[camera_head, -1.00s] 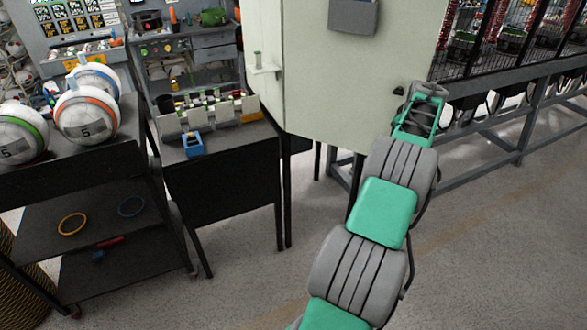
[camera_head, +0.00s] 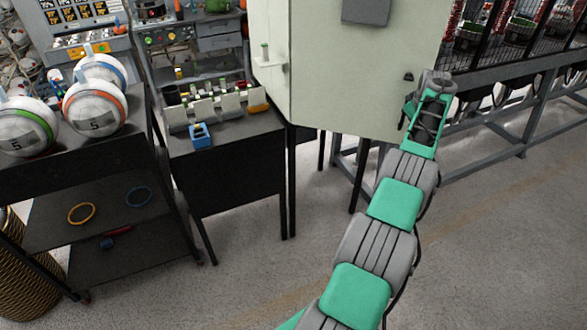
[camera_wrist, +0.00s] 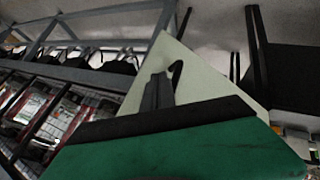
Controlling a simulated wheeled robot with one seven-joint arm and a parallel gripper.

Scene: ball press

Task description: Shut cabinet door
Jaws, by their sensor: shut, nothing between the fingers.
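The pale green-white cabinet (camera_head: 271,90) stands on dark legs at the top middle of the head view. I cannot tell whether a gap shows along the door's edge. My arm reaches up to the door's lower right, its end just right of the handle; the fingers are mostly hidden there. In the wrist view my gripper (camera_wrist: 160,88) is shut and empty, in front of the pale panel (camera_wrist: 200,77). Contact with the panel is unclear.
A dark table (camera_head: 230,170) with a blue item and small holders stands left of the cabinet. A dark cart (camera_head: 60,185) with balls and rings is at far left. A grey metal rack (camera_head: 500,150) runs behind at right. The floor at lower right is clear.

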